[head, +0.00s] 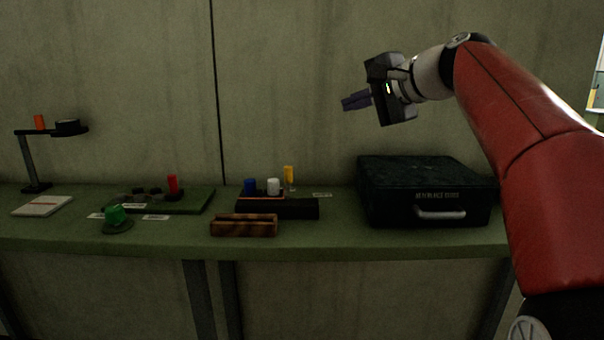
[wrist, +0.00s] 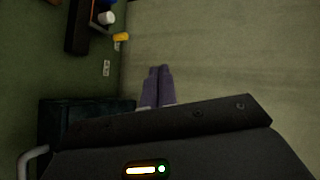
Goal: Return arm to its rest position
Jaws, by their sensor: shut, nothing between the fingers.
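My gripper (head: 356,101) is at the upper right of the head view, raised above the bench and the dark case, with its fingers pointing left. The fingers are shut together with nothing between them. In the wrist view the two purple-grey fingers (wrist: 160,86) lie side by side in front of the bare wall. My red arm reaches up from the lower right of the head view.
A green bench (head: 330,236) runs along the wall. On it are a dark case (head: 400,185) with a handle, a black rack (head: 300,208) with coloured spools, a wooden block (head: 244,226), a green tray (head: 190,204), a green-topped piece (head: 116,216), a lamp-like stand (head: 29,160) and a notepad (head: 42,206).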

